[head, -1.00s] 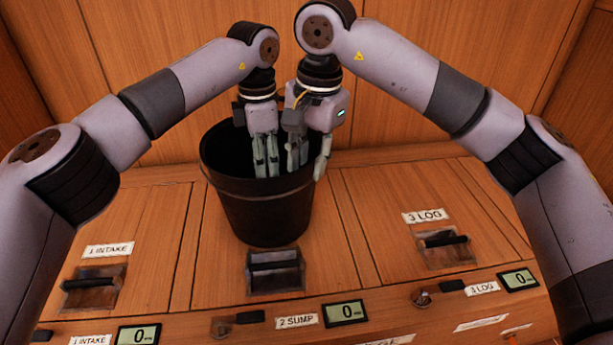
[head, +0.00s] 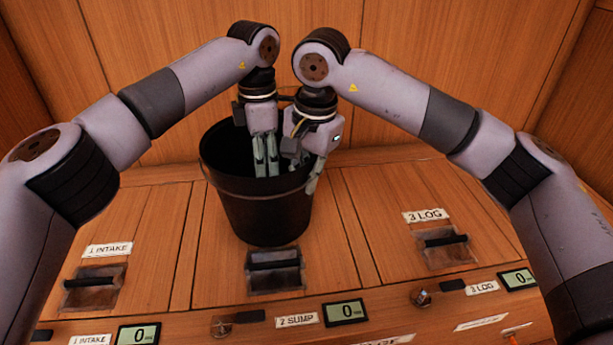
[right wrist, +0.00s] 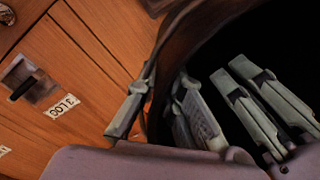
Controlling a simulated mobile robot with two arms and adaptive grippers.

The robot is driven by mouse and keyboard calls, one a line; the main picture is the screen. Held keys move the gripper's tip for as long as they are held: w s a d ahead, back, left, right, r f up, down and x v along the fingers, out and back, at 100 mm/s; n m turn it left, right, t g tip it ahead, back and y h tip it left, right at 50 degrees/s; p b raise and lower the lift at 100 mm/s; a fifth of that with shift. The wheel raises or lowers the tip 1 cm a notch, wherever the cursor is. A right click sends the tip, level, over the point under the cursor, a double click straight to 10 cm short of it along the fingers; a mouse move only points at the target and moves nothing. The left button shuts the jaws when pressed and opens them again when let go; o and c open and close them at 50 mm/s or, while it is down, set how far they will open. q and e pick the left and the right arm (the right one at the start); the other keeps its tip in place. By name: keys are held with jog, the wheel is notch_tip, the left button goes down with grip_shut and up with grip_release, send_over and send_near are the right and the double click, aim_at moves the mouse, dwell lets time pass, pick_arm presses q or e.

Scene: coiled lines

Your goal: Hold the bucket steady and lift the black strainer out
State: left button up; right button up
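The black bucket (head: 265,212) stands upright on the wooden bench; its dark wall and rim also cross the right wrist view (right wrist: 178,60). My left gripper (head: 266,172) points down into the bucket. Its two fingers, also in the right wrist view (right wrist: 262,98), are a small gap apart; whether they hold anything is hidden in the dark. My right gripper (head: 302,175) straddles the bucket's right rim, one finger outside and the other inside. In the right wrist view its fingers (right wrist: 165,105) are apart, with the wall between; contact is unclear. The black strainer cannot be made out inside the dark bucket.
Recessed handles marked intake (head: 93,288), sump (head: 274,270) and log (head: 445,246) surround the bucket's front. Small displays and latches line the bench's front edge. Wooden walls close off the back. My two wrists are close together above the bucket.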

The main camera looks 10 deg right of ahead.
pick_arm(q)
jog(key=shift+o, duration=0.2)
dwell(0.5)
jog(key=shift+o, duration=0.7)
jog(key=o, duration=0.4)
jog(key=n, duration=0.2)
jog(key=shift+f+n, duration=0.3)
jog(key=o, duration=0.7)
notch_tip(320, 180, down, 6)
jog(key=shift+c, duration=0.2)
jog(key=shift+o, duration=1.4)
jog(key=shift+f, duration=0.45)
jog(key=shift+o, duration=0.2)
jog(key=shift+a+f, duration=0.2)
jog(key=shift+f, duration=2.3)
